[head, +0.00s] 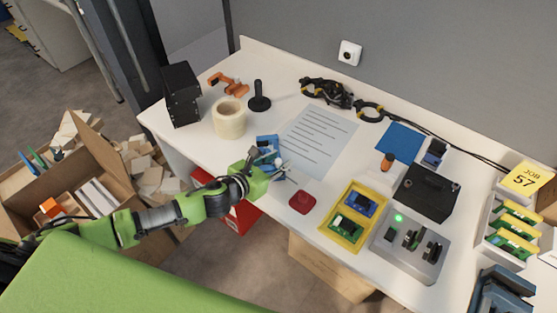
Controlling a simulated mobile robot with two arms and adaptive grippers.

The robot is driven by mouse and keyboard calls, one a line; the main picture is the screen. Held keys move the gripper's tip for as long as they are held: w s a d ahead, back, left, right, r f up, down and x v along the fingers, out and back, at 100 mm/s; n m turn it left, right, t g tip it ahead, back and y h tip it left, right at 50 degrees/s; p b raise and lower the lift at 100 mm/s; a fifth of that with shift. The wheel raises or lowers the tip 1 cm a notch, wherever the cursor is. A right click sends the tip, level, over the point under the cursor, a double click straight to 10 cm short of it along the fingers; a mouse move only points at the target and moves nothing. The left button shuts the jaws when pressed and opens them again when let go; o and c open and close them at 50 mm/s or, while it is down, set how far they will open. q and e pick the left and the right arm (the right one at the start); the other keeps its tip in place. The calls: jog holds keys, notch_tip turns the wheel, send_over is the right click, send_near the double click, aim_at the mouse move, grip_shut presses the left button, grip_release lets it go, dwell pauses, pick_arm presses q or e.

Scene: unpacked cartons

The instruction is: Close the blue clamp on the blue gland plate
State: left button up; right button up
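A small blue fixture (266,142) stands near the front edge of the white table, left of the printed sheet. It appears to be the blue gland plate with its clamp, but it is too small to tell the two apart or see the clamp's position. My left gripper (270,163) is right at its near side, and its grey fingers look spread apart. The gripper hides the lower part of the fixture, and I cannot tell whether they touch. My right gripper is not in view.
A printed sheet (319,141) lies right of the fixture. A red object (302,201) sits near the front edge. A tape roll (229,118) and a black stand (259,97) are behind.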

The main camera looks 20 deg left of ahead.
pick_arm(q)
jog(key=shift+f, duration=0.1)
grip_shut()
jog(key=shift+w+a+p, duration=0.2)
jog(key=shift+w, duration=0.3)
jog(key=shift+w+a+p, duration=0.2)
jog(key=shift+w, duration=0.45)
grip_release()
jog(key=shift+s+a, duration=0.1)
jog(key=shift+s, duration=0.05)
jog(key=v, duration=1.2)
